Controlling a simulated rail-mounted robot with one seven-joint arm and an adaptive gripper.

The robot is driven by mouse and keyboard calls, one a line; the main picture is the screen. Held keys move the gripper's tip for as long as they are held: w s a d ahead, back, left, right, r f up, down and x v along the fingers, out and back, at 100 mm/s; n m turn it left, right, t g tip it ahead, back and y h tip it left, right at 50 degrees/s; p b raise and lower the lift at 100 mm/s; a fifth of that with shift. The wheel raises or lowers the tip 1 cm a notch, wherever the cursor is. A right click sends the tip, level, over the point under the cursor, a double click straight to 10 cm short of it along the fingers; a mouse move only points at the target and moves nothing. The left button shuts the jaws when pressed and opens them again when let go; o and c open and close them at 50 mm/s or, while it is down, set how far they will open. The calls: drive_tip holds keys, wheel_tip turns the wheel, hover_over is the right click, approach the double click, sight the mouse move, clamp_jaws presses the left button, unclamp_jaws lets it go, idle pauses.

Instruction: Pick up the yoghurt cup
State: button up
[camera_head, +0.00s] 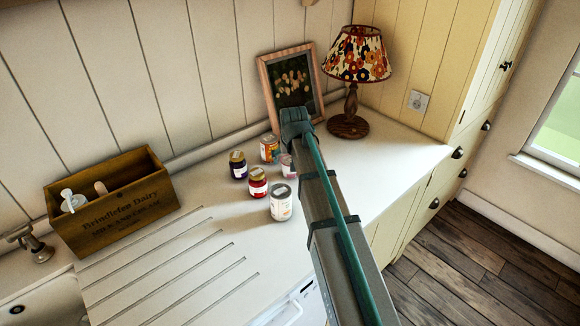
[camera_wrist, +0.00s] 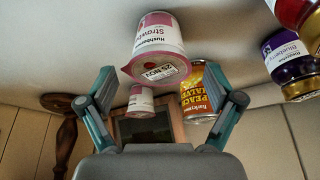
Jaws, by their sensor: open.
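A white yoghurt cup with a pink-purple rim and "Strawberry"-type label (camera_wrist: 158,38) is large in the wrist view, beyond and between the fingertips. The head view does not show the fingers clearly.
A peach can (camera_head: 269,148), a blueberry jar (camera_head: 238,165) and a red jar (camera_head: 257,183) stand close left of the cups. A picture frame (camera_head: 290,83) and lamp (camera_head: 354,75) are behind. A wooden crate (camera_head: 118,210) is left. The counter's right side is clear.

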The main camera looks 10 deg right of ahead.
sight(290, 161)
drive_tip(key=shift+p+x, duration=0.95)
drive_tip(key=shift+x, duration=1.45)
drive_tip(key=c, duration=1.3)
